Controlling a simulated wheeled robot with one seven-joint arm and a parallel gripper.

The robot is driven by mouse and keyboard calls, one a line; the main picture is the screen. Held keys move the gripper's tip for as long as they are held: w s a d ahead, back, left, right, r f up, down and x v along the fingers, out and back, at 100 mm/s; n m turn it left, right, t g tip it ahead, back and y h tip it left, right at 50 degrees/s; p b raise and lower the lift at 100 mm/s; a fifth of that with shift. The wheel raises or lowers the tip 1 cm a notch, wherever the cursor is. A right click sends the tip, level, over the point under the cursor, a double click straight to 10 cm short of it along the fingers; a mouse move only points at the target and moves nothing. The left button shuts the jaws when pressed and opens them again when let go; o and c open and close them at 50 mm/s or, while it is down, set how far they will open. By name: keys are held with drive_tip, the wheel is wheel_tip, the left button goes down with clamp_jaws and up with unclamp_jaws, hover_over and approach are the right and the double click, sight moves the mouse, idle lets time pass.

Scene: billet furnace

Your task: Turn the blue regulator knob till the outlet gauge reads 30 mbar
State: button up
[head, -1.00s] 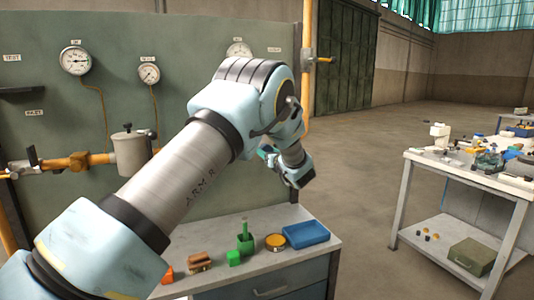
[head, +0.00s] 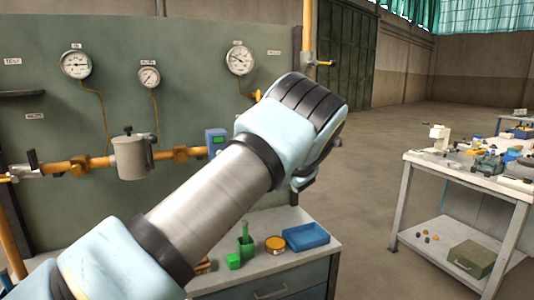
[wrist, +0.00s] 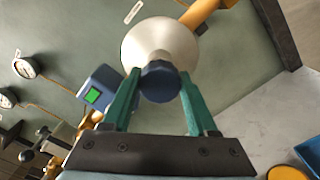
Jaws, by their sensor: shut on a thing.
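The blue regulator knob (wrist: 160,82) sits at the front of a pale round regulator body (wrist: 160,42) in the wrist view. My gripper (wrist: 160,76) has its green fingers on either side of the knob and is shut on it. In the head view my arm hides the knob and the fingers. Three round gauges hang on the green panel: a left gauge (head: 76,64), a smaller middle gauge (head: 149,76) and a right gauge (head: 240,59). Their labels and scale figures are too small to read, so I cannot tell the outlet reading.
A blue box with a green display (head: 215,142) is beside the yellow pipe (head: 75,165) and a grey canister (head: 131,156). Below are a bench with a blue tray (head: 306,236), a round tin (head: 275,244) and green blocks. A cluttered white table (head: 470,175) stands right.

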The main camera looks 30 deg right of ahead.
drive_tip(key=shift+m, duration=0.6)
drive_tip(key=shift+p, duration=0.35)
drive_tip(key=o, duration=1.4)
drive_tip(key=shift+s, duration=0.1)
drive_tip(key=s+b, duration=0.1)
drive_tip(key=s, duration=0.2)
drive_tip(key=s+a+b, duration=0.1)
drive_tip(key=s, duration=0.3)
drive_tip(key=s+b, duration=0.2)
drive_tip(key=s, duration=0.1)
drive_tip(key=shift+s+a, duration=0.15)
drive_tip(key=shift+s, duration=0.15)
